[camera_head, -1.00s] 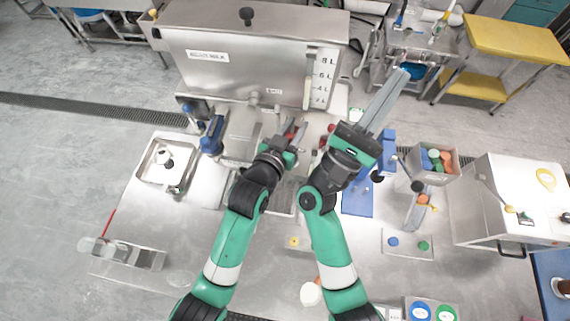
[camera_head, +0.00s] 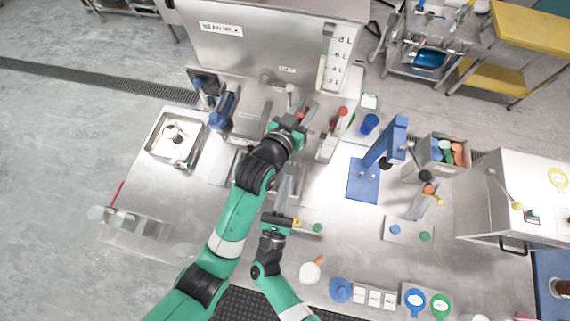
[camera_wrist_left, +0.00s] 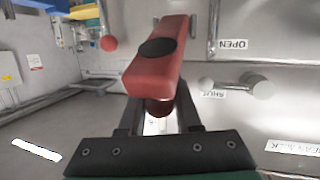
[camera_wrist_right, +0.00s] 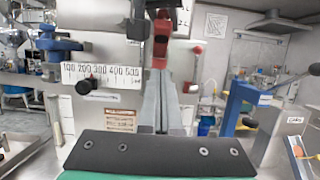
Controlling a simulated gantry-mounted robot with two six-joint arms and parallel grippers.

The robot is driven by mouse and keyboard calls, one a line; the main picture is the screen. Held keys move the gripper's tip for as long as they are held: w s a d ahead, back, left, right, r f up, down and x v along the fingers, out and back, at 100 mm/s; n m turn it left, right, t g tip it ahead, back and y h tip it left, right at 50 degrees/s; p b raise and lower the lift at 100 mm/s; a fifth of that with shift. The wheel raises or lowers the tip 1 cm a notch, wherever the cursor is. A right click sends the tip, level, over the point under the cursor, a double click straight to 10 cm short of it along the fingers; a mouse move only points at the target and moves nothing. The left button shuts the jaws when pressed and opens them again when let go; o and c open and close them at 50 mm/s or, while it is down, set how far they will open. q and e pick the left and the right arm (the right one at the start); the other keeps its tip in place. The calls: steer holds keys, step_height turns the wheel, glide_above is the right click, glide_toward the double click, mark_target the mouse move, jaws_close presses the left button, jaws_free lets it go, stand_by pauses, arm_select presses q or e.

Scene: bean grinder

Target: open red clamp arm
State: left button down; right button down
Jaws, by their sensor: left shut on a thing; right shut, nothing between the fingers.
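The red clamp arm (camera_wrist_left: 160,62) fills the middle of the left wrist view, a red bar with a dark oval on top. My left gripper (camera_head: 305,110) is shut on it, and its fingers (camera_wrist_left: 160,118) sit either side of the bar's near end. In the head view the gripper mostly hides the clamp arm. A red part (camera_wrist_right: 160,52) shows in the right wrist view above my right fingers; I cannot tell how much of it is the clamp arm. My right gripper (camera_head: 286,190) is shut and empty, lower in the head view and apart from the clamp.
The bean milk tank (camera_head: 270,55) stands behind the clamp. A red-tipped lever (camera_head: 342,111) is just right of it. A blue press (camera_head: 385,140) stands further right, and a blue clamp (camera_head: 222,108) to the left.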

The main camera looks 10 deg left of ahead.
arm_select(q)
steer(key=shift+a+f, duration=0.2)
steer(key=shift+f, duration=0.15)
arm_select(e)
steer(key=w+r, duration=0.5)
steer(key=w, duration=0.3)
steer(key=shift+w+d+r, duration=0.15)
steer(key=shift+d+r, duration=0.1)
steer(key=shift+r, duration=0.15)
